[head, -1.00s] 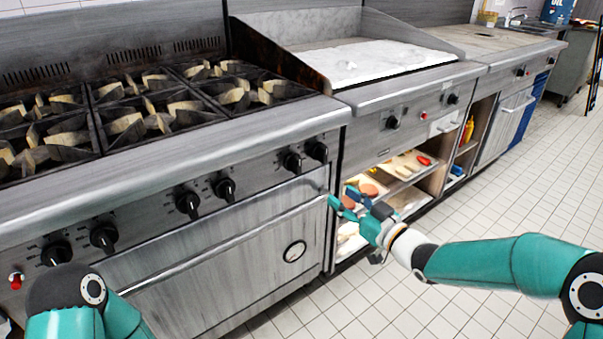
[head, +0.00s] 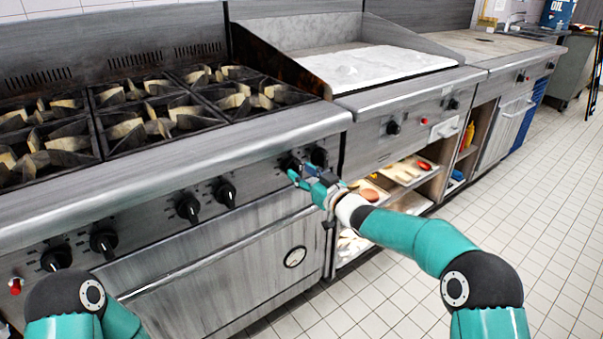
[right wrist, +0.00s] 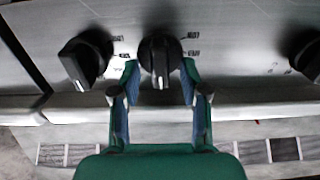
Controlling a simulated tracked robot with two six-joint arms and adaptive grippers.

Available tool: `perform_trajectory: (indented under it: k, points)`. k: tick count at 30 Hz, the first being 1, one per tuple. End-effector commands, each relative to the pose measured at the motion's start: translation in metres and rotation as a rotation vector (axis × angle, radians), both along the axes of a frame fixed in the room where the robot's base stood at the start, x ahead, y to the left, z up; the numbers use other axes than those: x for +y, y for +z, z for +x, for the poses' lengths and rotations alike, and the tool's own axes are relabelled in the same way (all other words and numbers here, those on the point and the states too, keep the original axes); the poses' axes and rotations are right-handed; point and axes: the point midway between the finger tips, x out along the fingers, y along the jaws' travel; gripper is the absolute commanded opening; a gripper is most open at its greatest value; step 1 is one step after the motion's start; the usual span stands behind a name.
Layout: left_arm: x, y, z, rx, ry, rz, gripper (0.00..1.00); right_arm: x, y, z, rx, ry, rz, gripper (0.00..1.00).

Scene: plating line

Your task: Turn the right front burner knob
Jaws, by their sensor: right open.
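A row of black burner knobs runs along the range front. At its right end are two knobs: the outer one (head: 319,156) and the inner one (head: 289,162), partly hidden by my right gripper. My right gripper (head: 302,174) is open at the inner knob. In the right wrist view this knob (right wrist: 160,56) shows between the tips of my open fingers (right wrist: 160,80); I cannot tell whether they touch it. Another knob (right wrist: 84,60) is close to the left there, outside the fingers. My left gripper is out of view; only part of that arm shows.
The stove top with black grates (head: 140,118) lies above the knobs. The oven handle (head: 220,247) runs below them. A griddle unit (head: 400,100) stands to the right, above open shelves with food trays. The tiled floor (head: 530,240) in front is clear.

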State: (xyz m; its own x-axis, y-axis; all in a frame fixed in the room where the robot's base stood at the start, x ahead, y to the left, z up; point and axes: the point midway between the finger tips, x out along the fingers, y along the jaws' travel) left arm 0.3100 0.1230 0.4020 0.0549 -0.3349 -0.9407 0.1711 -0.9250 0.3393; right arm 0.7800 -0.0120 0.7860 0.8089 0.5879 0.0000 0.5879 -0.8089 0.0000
Motion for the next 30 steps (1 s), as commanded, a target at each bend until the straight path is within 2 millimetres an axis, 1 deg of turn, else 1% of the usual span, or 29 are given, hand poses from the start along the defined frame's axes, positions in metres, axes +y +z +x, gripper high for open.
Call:
perform_trajectory:
  k: [3, 11, 12, 20, 30]
  points:
    - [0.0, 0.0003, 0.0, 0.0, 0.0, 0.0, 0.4, 0.0028, 0.0001, 0.0035, 0.0, -0.001, 0.0, 0.45]
    - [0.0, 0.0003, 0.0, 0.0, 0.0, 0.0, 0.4, 0.0029, -0.0002, 0.0042, 0.001, -0.001, 0.0, 0.45]
    - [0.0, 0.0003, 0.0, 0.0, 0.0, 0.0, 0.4, 0.0028, -0.0002, 0.0042, 0.001, -0.001, 0.0, 0.43]
    - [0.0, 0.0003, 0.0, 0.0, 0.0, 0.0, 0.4, 0.0025, -0.0001, 0.0041, 0.001, -0.001, 0.0, 0.0]
    - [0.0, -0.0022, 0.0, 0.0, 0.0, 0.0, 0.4, 0.0026, -0.001, 0.0039, -0.012, -0.001, -0.016, 0.0]
